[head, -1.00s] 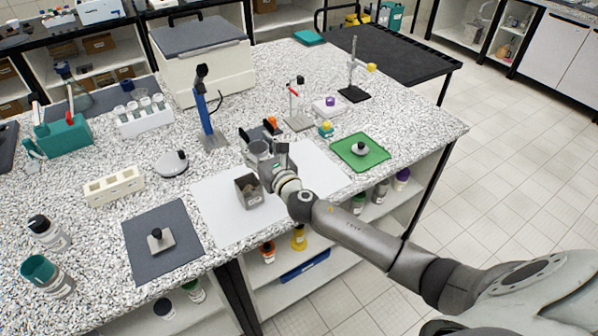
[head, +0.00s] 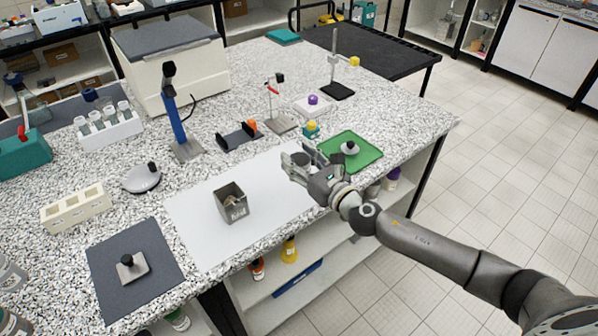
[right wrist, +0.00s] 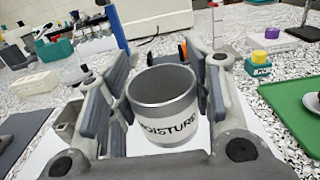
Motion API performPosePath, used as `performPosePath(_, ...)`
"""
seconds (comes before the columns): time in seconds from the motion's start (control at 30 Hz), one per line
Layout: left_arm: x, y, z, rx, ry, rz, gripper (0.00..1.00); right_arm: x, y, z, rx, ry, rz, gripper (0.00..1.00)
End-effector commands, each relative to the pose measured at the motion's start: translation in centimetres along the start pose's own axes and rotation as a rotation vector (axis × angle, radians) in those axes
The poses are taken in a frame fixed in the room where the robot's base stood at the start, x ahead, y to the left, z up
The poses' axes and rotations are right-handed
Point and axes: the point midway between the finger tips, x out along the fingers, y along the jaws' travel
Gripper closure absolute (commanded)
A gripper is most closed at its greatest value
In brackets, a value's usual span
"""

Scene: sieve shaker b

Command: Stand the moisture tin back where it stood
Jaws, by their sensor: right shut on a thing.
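The moisture tin (right wrist: 165,128) is a grey, open-topped metal cylinder lettered "MOISTURE". In the right wrist view it sits upright between the finger pads of my right gripper (right wrist: 160,85), which is shut on it. In the head view my right gripper (head: 303,160) is over the right end of the white mat (head: 270,190), close to the green mat (head: 352,164). The tin is mostly hidden there by the fingers. I cannot tell whether its base touches the mat. My left gripper is not in view.
A square metal box (head: 226,208) stands on the white mat, left of the gripper. A black rack with an orange part (head: 240,136) and a small yellow-capped teal bottle (head: 311,130) are behind. A knobbed disc (head: 350,148) sits on the green mat. The white mat between box and gripper is clear.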

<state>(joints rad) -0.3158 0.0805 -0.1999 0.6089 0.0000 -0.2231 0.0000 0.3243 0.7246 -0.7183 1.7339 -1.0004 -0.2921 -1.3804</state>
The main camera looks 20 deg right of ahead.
Motion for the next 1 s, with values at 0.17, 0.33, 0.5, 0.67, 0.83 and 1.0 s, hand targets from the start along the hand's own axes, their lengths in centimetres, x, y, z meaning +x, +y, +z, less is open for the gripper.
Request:
performPosePath(0.17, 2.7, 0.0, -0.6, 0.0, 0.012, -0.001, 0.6, 2.9, -1.8, -3.9, 0.005, 0.001, -0.003, 0.68)
performPosePath(0.33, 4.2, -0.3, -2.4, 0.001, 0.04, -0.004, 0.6, 4.4, -2.8, -5.5, 0.002, -0.001, -0.002, 0.68)
performPosePath(0.5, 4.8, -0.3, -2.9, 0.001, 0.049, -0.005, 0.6, 4.9, -3.1, -6.2, 0.001, -0.001, -0.001, 0.68)
performPosePath(0.67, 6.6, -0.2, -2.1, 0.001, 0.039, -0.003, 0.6, 5.4, -3.3, -8.7, 0.006, 0.001, -0.001, 0.68)
performPosePath(0.83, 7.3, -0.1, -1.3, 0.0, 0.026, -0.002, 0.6, 5.4, -3.4, -9.8, 0.001, 0.0, 0.0, 0.68)
performPosePath(1.0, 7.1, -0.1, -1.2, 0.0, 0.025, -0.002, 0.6, 5.3, -3.4, -9.6, -0.001, 0.0, 0.0, 0.68)
